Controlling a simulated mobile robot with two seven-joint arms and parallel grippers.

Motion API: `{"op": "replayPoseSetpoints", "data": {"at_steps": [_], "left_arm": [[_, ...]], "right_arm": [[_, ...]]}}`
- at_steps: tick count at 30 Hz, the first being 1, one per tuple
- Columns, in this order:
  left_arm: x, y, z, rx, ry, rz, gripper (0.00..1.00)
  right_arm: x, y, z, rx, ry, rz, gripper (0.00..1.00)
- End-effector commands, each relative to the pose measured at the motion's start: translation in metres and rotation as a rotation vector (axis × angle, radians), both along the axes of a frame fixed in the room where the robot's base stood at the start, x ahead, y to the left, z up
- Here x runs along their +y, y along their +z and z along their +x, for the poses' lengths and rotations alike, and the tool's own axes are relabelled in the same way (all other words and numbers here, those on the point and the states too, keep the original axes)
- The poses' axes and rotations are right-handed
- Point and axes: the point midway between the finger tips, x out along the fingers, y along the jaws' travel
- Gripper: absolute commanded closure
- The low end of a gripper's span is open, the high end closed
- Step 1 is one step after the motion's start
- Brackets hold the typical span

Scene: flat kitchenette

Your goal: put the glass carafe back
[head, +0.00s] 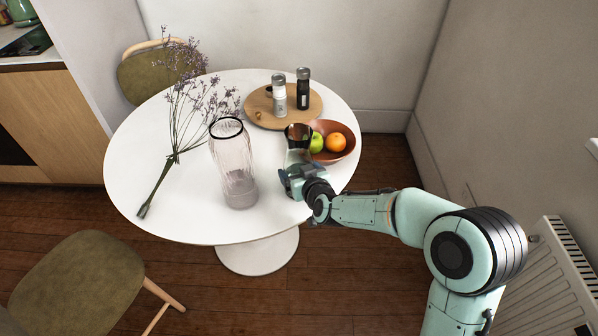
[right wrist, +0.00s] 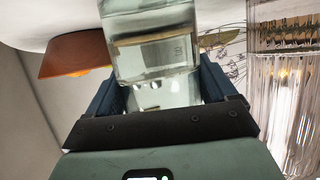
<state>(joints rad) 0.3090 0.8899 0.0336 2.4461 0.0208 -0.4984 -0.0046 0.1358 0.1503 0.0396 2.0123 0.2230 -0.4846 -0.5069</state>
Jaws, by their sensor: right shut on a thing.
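The glass carafe (head: 298,140) is clear, with a dark rim. It is upright above the right part of the white round table, just left of the bowl. My right gripper (head: 297,178) is shut on its lower part. In the right wrist view the carafe (right wrist: 155,55) fills the space between the two dark fingers of the gripper (right wrist: 160,95). I cannot tell whether its base touches the table. My left gripper is not in view.
A ribbed glass vase (head: 232,165) stands left of the carafe. A terracotta bowl (head: 346,150) holds a green apple and an orange. A round wooden board (head: 262,112) carries two mills. Dried flowers (head: 172,150) lie at left. The table's (head: 190,215) front is clear.

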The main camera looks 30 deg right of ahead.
Motion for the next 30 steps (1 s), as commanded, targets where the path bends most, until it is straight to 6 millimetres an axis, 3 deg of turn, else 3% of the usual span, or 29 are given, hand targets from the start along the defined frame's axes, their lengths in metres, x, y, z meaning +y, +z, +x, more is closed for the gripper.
{"op": "replayPoseSetpoints", "data": {"at_steps": [3,4,5,16,30], "left_arm": [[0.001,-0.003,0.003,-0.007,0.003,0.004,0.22],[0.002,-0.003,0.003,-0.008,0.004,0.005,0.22],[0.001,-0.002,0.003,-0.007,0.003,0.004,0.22],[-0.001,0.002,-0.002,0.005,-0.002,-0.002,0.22],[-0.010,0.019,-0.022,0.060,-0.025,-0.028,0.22]], "right_arm": [[0.000,0.000,0.001,-0.007,-0.001,-0.001,0.85],[0.000,-0.002,0.000,0.000,0.000,0.000,0.08],[0.000,-0.002,0.000,0.000,0.000,0.000,0.00],[0.001,0.004,-0.006,0.000,0.000,0.000,0.00],[0.014,0.040,-0.091,-0.001,0.000,0.001,0.00]]}}
